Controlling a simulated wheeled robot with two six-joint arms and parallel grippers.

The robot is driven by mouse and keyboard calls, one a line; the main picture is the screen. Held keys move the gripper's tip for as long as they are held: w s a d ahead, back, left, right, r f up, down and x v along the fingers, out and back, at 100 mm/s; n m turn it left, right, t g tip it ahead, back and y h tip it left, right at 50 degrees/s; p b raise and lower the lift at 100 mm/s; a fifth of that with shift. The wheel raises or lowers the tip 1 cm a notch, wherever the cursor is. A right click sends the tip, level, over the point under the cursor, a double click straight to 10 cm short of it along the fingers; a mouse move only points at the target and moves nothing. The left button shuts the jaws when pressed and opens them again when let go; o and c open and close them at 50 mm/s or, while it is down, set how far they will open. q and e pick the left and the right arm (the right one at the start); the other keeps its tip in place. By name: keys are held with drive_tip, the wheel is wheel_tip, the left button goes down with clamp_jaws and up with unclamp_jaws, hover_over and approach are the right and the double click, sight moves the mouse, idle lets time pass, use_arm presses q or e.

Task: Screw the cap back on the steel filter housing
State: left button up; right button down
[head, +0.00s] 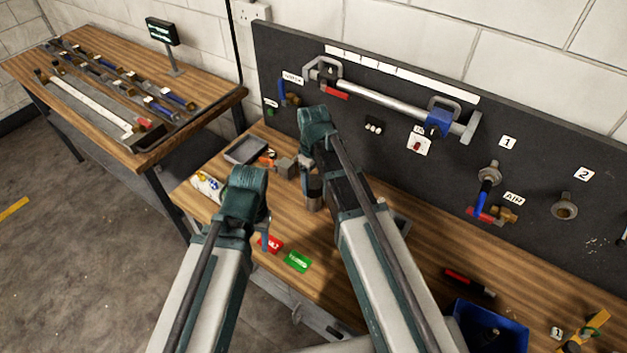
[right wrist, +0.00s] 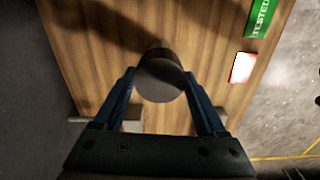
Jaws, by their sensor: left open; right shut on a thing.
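The steel filter housing (head: 314,194) is a short upright cylinder on the wooden bench, partly hidden by my right arm. My right gripper (head: 308,172) is directly above it, pointing down. In the right wrist view, its blue fingers (right wrist: 160,84) are shut on a dark round piece that looks like the cap (right wrist: 161,85). The cap is in line with the cylinder below; I cannot tell whether it touches or is threaded on. My left gripper (head: 264,236) is open and empty, left of the housing, above the bench's front part.
A red tag (head: 270,244) and a green TESTED tag (head: 297,261) lie at the bench front. A grey tray (head: 246,150) and small block (head: 285,167) stand left of the housing. A blue bin (head: 490,325) is at right. The dark panel (head: 385,95) with fittings rises behind.

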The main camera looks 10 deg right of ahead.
drive_tip(key=m, duration=0.2)
drive_tip(key=shift+m, duration=0.4)
unclamp_jaws()
wheel_tip(320, 180, up, 7)
drive_tip(key=p, duration=0.7)
idle(0.4)
